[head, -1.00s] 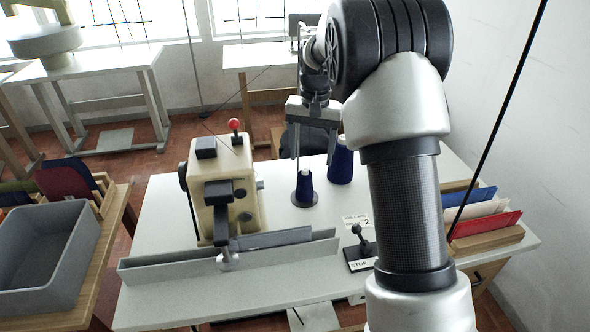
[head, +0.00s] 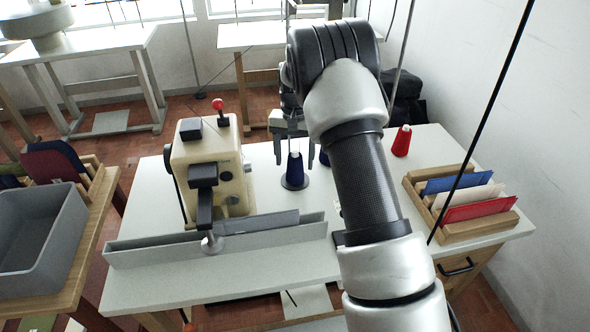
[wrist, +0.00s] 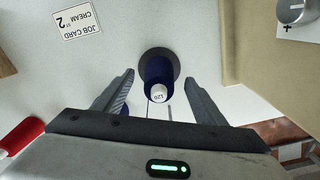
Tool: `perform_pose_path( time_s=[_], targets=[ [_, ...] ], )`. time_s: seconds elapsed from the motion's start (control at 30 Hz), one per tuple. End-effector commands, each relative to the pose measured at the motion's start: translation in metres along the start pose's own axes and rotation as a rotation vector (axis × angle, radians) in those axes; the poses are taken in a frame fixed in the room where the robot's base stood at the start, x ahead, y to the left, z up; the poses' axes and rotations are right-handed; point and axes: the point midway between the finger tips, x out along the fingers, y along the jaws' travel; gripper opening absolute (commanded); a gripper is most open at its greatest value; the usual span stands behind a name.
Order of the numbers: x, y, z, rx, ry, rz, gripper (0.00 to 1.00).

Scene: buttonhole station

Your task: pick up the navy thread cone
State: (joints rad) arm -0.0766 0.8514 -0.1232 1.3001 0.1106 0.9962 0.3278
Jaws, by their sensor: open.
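A navy thread cone (head: 294,170) with a white tip stands upright on a dark round base on the white table, right of the sewing machine. In the wrist view the navy cone (wrist: 157,72) lies between the fingertips, its white tip marked 120 facing the camera. My gripper (head: 294,158) is open above and around the cone's top, one finger on each side. In the wrist view the gripper (wrist: 158,80) shows a gap on both sides of the cone. A second navy cone (head: 324,158) stands just behind to the right, mostly hidden by my arm.
The cream sewing machine (head: 212,165) stands close on the left. A red cone (head: 402,140) is at the back right. A wooden rack (head: 480,228) with coloured pieces is at right. A job card (wrist: 76,20) lies flat near the cone.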

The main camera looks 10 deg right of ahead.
Motion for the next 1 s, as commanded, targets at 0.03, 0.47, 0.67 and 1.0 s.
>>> perform_pose_path(
  time_s=[0.03, 0.47, 0.67, 1.0],
  targets=[
    [0.008, 0.001, -0.001, 0.001, -0.002, 0.001, 0.65],
    [0.045, 0.001, -0.004, 0.0, 0.0, 0.0, 0.65],
    [0.045, 0.001, -0.003, 0.0, 0.0, 0.0, 0.43],
    [0.044, 0.001, -0.004, 0.0, 0.0, 0.0, 0.19]
  ],
)
